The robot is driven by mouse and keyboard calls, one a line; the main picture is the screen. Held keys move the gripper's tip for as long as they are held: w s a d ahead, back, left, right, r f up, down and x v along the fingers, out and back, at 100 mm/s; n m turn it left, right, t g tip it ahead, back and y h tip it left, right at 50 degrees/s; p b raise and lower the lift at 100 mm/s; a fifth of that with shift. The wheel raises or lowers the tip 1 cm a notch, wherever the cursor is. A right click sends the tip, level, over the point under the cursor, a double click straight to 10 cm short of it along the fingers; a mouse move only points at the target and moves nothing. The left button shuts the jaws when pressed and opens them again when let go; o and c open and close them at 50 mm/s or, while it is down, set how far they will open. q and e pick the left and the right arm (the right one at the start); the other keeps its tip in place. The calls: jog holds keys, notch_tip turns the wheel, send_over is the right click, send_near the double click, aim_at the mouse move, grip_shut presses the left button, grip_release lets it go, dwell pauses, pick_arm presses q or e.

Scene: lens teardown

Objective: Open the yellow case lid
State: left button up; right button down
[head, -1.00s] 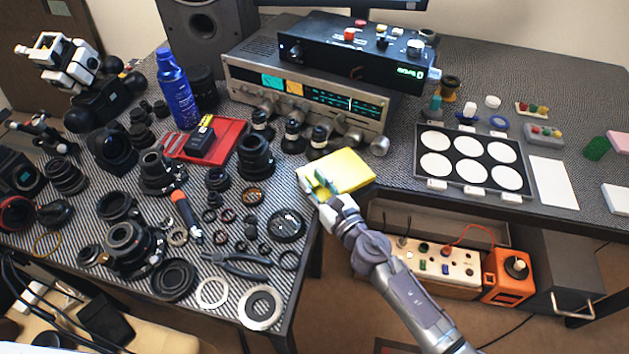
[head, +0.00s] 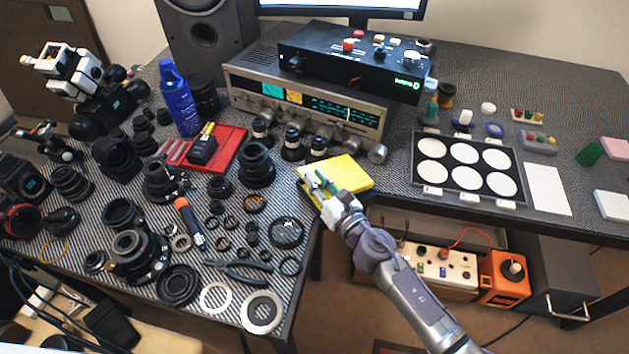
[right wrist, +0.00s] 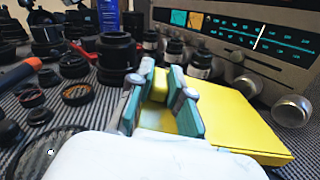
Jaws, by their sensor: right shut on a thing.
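The yellow case (head: 350,172) is a flat yellow box on the table near its front edge, in front of the radio. It also shows in the right wrist view (right wrist: 240,125), with its top lying flat and no clear gap under the lid. My right gripper (head: 318,184) is over the left end of the case. In the right wrist view its teal-padded fingers (right wrist: 161,88) stand on both sides of a small yellow part of the case and are shut on it. The fingers hide much of that end. My left gripper is not in view.
The silver radio (head: 308,105) stands just behind the case. Lens parts and rings, such as a dark lens barrel (head: 256,165), crowd the table to the left. A tray with white discs (head: 465,150) lies to the right. The table's front edge is close by.

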aim_at(342, 177)
jog(key=r+m+p, duration=0.1)
jog(key=w+d+r+m+p, duration=0.1)
jog(key=r, duration=0.1)
jog(key=d+r+m+p, duration=0.1)
jog(key=shift+w+r+m+p, duration=0.15)
jog(key=shift+r+m+p, duration=0.15)
jog(key=shift+r+p, duration=0.1)
jog(key=w+d+r+m+p, duration=0.1)
jog(key=w+d+m, duration=0.4)
jog(key=d+m, duration=0.2)
jog(key=w+d+r+m+p, duration=0.1)
jog(key=w+d+r+m, duration=0.1)
jog(key=w+d+m, duration=0.3)
jog(key=shift+d+m, duration=1.1)
jog(key=shift+d, duration=0.55)
jog(key=shift+f, duration=0.1)
jog(key=shift+d, duration=0.1)
jog(key=c, duration=1.1)
grip_release()
jog(key=shift+w, duration=0.1)
